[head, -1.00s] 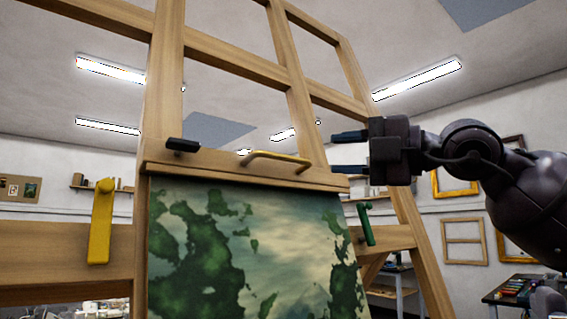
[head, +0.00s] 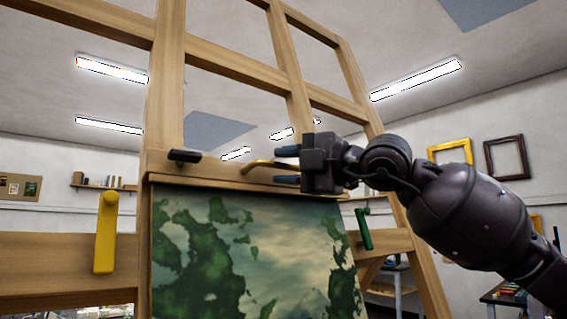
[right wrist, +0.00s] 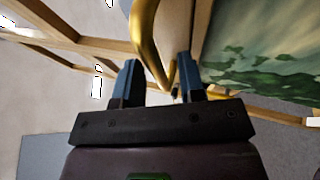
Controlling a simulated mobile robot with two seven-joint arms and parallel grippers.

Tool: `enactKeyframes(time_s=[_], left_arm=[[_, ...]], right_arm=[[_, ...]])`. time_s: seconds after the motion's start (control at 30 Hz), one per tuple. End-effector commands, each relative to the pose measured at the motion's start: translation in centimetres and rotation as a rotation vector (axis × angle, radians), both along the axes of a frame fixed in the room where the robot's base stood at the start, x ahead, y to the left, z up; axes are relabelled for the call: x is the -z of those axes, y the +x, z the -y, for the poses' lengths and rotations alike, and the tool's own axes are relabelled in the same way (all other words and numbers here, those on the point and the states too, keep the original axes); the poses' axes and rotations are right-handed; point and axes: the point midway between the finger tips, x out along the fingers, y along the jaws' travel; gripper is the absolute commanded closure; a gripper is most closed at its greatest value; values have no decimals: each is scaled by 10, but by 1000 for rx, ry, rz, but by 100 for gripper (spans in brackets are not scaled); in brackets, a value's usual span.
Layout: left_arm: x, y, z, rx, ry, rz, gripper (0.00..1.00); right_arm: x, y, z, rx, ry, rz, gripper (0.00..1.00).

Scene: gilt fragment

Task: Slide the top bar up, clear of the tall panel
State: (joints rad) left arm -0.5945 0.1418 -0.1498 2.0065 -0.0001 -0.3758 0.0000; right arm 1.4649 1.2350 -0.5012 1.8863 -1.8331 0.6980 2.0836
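The top bar (head: 222,179) is a wooden rail across the easel, along the upper edge of the tall panel (head: 255,245), which is painted green and pale. A brass handle (head: 258,164) is on the bar, and a black knob (head: 184,156) is left of it. My right gripper (head: 284,165) is at the right part of the handle and hides it there. In the right wrist view the handle (right wrist: 147,35) passes between the two blue fingers, with gaps visible, so the gripper is open. My left gripper is not in view.
A yellow lever (head: 106,232) hangs on the easel's left side, and a green lever (head: 364,230) is on the right, below my right arm. Easel uprights and cross rails (head: 225,67) rise above the bar. Picture frames (head: 507,158) hang on the far wall.

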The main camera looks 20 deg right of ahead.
Motion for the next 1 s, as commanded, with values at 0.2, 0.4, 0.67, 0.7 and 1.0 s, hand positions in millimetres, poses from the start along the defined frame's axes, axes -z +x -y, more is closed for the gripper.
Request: enactKeyframes(time_s=[0.2,0.4,0.67,0.7,1.0], left_arm=[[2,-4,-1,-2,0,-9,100],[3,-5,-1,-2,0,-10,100],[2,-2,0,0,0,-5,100],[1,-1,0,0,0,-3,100],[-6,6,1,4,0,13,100]], right_arm=[[-1,5,-5,0,-1,2,63],[0,5,-5,0,-1,1,63],[0,5,-5,0,-1,1,100],[0,5,-5,0,-1,1,100],[-6,9,-5,0,1,1,100]])
